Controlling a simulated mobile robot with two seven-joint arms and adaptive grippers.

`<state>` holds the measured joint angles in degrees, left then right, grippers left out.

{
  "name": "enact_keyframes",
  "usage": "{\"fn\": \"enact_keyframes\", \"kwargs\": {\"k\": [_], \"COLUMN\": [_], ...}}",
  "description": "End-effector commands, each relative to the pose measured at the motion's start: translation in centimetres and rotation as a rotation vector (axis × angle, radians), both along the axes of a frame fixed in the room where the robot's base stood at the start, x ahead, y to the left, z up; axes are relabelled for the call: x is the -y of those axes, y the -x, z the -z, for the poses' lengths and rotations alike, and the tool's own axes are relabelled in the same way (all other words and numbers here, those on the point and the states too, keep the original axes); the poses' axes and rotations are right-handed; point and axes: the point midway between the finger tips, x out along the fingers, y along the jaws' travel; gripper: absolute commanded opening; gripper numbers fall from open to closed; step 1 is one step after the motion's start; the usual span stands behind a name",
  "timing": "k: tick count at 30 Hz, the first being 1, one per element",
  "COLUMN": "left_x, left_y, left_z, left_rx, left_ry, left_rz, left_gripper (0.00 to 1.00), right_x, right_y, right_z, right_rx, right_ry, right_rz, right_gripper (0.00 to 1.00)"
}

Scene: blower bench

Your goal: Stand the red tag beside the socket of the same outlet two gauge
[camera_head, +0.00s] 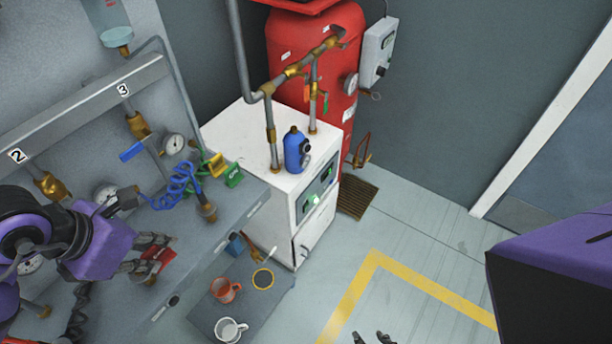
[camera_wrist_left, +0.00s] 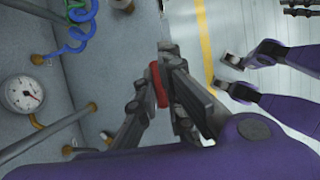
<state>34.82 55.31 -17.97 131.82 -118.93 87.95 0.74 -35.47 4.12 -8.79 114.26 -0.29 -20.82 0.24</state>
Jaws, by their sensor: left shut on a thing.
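My left gripper (camera_head: 158,258) is shut on the red tag (camera_head: 166,258), in front of the grey panel. In the left wrist view the red tag (camera_wrist_left: 158,86) sits upright between the fingers of the left gripper (camera_wrist_left: 158,82). Outlet two has the "2" label (camera_head: 17,155), a brass fitting (camera_head: 52,186) and a gauge (camera_head: 105,193) partly behind my arm. Its socket is hidden or cannot be told apart behind the gripper. A gauge (camera_wrist_left: 22,94) shows in the left wrist view. My right gripper (camera_head: 373,339) shows only its fingertips, apart, at the bottom edge.
Outlet three (camera_head: 123,90) has a blue coiled hose (camera_head: 177,187) and a green tag (camera_head: 233,177) near it. A white cabinet (camera_head: 240,135) carries a blue bottle (camera_head: 296,150). Floor at right is clear.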

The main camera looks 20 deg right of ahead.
Motion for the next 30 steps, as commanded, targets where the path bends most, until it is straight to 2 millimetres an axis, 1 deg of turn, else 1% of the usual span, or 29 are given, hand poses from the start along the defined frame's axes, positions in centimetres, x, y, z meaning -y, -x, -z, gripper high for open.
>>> {"fn": "enact_keyframes", "kwargs": {"k": [1, 3, 6, 9, 16, 19, 22, 30], "left_x": [0.2, 0.2, 0.3, 0.3, 0.3, 0.3, 0.3, 0.3], "left_y": [-1.1, -2.1, -3.4, -4.3, -5.4, -5.2, -5.2, -5.3], "left_z": [0.7, 2.2, 3.9, 4.9, 6.2, 7.9, 9.0, 9.1], "left_rx": [-0.003, -0.004, -0.003, -0.001, -0.001, -0.003, -0.002, 0.001], "left_ry": [0.003, 0.003, 0.002, 0.002, 0.001, 0.001, 0.000, -0.001], "left_rz": [-0.003, -0.001, -0.002, -0.001, -0.001, -0.001, -0.001, 0.001], "left_gripper": [0.00, 0.00, 0.00, 0.00, 0.00, 0.00, 0.00, 0.00], "right_x": [-0.1, -0.1, -0.1, -0.1, -0.1, -0.1, -0.1, -0.1], "right_y": [-0.8, -1.0, -1.0, -0.8, -0.4, -0.3, -0.3, -0.3], "right_z": [-0.6, -0.8, -0.7, -0.4, -0.1, 0.0, 0.1, 0.1], "right_rx": [0.017, 0.023, 0.021, 0.014, 0.005, 0.003, 0.002, 0.002], "right_ry": [-0.002, -0.002, -0.002, -0.002, 0.000, 0.000, 0.000, 0.001], "right_rz": [-0.002, -0.002, -0.003, -0.004, -0.008, -0.009, -0.009, -0.009], "right_gripper": [0.34, 0.34, 0.34, 0.34, 0.34, 0.34, 0.34, 0.34]}}
